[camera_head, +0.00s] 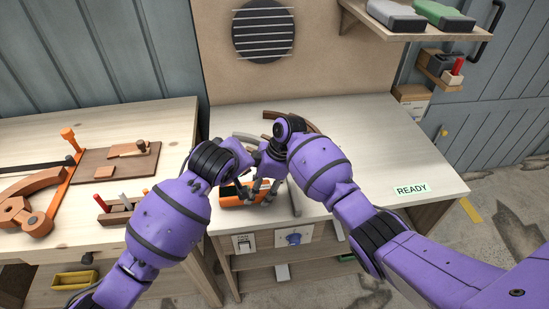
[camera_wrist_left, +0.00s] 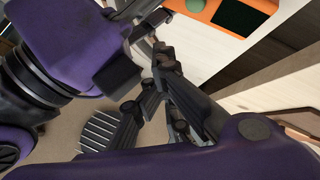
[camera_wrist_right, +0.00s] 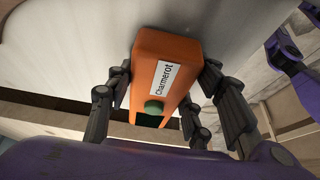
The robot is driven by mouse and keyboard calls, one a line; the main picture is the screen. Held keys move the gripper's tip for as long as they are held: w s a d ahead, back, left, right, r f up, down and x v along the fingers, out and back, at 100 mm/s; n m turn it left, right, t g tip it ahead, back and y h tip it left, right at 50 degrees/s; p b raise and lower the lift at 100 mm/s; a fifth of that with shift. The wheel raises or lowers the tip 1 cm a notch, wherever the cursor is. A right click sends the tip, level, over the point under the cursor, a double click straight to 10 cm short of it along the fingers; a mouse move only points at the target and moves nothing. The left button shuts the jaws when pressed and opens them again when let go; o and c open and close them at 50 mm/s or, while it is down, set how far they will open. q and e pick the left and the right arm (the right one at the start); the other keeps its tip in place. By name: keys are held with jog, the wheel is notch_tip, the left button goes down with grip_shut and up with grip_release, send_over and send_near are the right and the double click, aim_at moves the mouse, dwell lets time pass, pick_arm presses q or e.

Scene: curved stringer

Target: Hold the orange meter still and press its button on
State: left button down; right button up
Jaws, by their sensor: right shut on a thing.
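The orange meter (camera_head: 240,203) lies near the front edge of the pale bench. In the right wrist view its orange body (camera_wrist_right: 152,50) shows a white label reading "Charmerot", a round green button (camera_wrist_right: 154,107) and a dark screen. My right gripper (camera_wrist_right: 165,78) is shut on the meter, with fingers along both long sides. My left gripper (camera_wrist_left: 160,62) looks shut and empty, its fingertips close together. It is near the meter, apart from the green button (camera_wrist_left: 195,5) in the left wrist view. In the head view my arms hide part of the meter.
A READY card (camera_head: 411,189) lies at the right. The left bench holds a clamp and wooden tools.

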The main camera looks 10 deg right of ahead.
pick_arm(q)
jog(key=shift+w+f, duration=0.1)
jog(key=shift+f, duration=2)
pick_arm(e)
jog(key=shift+w+d+r, duration=0.1)
jog(key=shift+w+r, duration=0.2)
jog(key=shift+w, duration=0.05)
pick_arm(q)
jog(key=shift+f, duration=0.45)
jog(key=shift+f, duration=0.45)
jog(key=shift+r, duration=0.95)
notch_tip(320, 180, up, 6)
dwell(0.3)
